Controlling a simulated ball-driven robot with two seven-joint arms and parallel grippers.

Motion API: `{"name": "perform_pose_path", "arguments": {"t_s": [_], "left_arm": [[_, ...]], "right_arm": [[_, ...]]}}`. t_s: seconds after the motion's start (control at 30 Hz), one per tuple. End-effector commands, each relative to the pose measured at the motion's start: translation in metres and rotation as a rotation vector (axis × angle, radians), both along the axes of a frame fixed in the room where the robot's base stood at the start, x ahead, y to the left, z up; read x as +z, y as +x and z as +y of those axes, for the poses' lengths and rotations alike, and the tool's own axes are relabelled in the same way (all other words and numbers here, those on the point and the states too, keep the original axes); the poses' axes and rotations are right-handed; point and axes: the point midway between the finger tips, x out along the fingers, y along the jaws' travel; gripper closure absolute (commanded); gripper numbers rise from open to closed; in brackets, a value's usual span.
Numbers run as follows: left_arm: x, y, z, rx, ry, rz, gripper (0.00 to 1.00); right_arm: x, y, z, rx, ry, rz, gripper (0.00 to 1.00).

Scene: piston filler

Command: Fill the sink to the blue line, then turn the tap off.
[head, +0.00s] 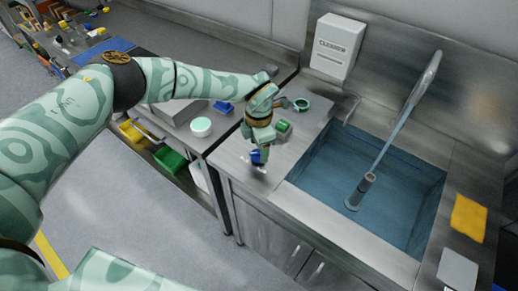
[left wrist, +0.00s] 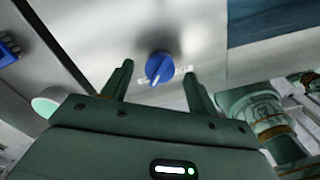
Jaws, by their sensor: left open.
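The sink (head: 312,188) is at the right in the head view, with bluish water (head: 400,195) in its basin. The curved tap (head: 425,80) rises behind it, and a pale stream runs from its spout down to an upright dark pipe in the basin. A blue knob (head: 256,156) is on the counter's front, left of the sink. My left gripper (head: 261,143) is right at the knob. In the left wrist view, the knob (left wrist: 159,67) with a white pointer shows between the open, apart fingers (left wrist: 157,80). My right gripper is not in view.
A green ring (head: 301,104) and a green block (head: 283,127) are on the counter beside my left arm. A yellow cloth (head: 468,218) lies right of the sink. A white dispenser (head: 337,46) hangs on the back wall. Open floor lies in front of the cabinets.

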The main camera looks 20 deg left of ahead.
Motion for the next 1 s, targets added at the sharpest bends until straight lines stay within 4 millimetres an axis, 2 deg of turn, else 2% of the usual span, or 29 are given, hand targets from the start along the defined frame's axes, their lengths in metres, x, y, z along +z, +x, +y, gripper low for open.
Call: {"name": "perform_pose_path", "arguments": {"t_s": [0.03,0.3,0.5,0.7,1.0], "left_arm": [[0.017,0.001,0.000,-0.001,-0.001,-0.006,0.41],[0.090,0.001,0.000,-0.002,-0.001,-0.005,0.41],[0.125,0.001,0.000,-0.002,0.000,-0.003,0.41],[0.137,0.000,0.000,-0.002,-0.001,-0.001,0.41],[0.137,0.000,0.000,-0.002,-0.001,-0.001,0.41]], "right_arm": [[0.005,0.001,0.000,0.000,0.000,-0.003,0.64],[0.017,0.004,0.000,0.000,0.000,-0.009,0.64],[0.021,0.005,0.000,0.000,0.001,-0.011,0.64],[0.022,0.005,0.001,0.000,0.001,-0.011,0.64],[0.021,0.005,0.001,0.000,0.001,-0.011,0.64]]}}
